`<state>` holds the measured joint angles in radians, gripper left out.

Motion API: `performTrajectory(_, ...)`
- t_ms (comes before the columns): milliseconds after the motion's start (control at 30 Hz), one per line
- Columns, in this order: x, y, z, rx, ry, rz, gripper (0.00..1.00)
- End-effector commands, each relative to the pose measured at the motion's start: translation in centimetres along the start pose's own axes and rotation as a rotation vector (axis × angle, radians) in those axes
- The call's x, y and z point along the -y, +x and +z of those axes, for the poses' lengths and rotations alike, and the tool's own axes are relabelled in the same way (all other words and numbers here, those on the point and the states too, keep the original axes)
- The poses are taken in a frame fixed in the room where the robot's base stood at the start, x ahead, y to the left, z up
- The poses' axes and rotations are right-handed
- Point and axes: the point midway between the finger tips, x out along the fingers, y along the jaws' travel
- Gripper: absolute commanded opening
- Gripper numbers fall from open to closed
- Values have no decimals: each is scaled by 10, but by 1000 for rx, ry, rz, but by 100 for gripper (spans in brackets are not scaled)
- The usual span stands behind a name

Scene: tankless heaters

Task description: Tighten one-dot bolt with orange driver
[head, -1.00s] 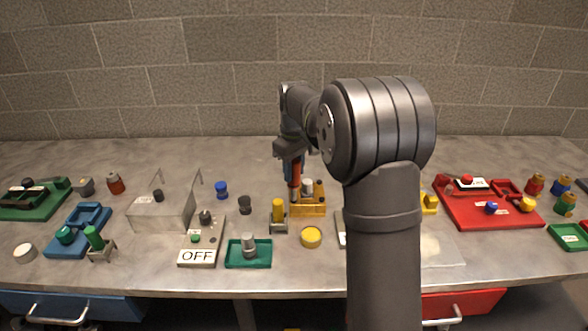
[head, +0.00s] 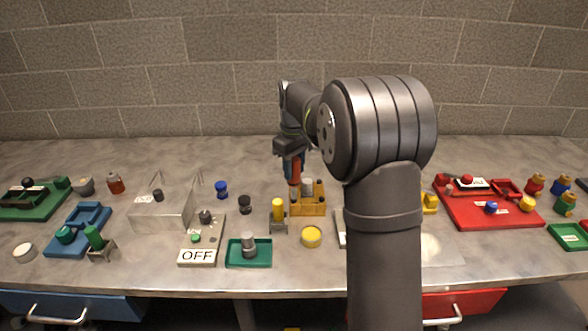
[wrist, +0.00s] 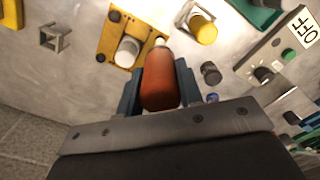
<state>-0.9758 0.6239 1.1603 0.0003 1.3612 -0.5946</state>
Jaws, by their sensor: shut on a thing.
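My gripper (head: 291,156) is shut on the orange driver (head: 294,173), held upright above the back left part of a yellow block (head: 309,208). In the wrist view the driver's rounded orange handle (wrist: 160,82) sits between my blue fingers (wrist: 160,95). The handle overlaps the near edge of the yellow block (wrist: 103,42) there. The block carries a large pale knob (wrist: 127,51) and small dark bolts, one at its corner (wrist: 115,15). Dot marks on the bolts are too small to read. The driver's tip is hidden in the wrist view, and I cannot tell whether it touches a bolt.
A yellow-handled tool in a stand (head: 278,213) is just left of the block. A yellow round cap (head: 311,237) lies in front. A green tray (head: 249,253) and a grey OFF panel (head: 201,240) are further left. A red board (head: 490,215) lies right.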

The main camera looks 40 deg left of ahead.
Motion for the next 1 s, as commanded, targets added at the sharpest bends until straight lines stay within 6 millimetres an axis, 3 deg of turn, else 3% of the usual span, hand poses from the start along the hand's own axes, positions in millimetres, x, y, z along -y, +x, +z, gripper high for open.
performTrajectory(700, 0, -58, 0, -5, 0, 3, 11)
performTrajectory(1000, 0, -64, 0, -4, 0, 3, 11)
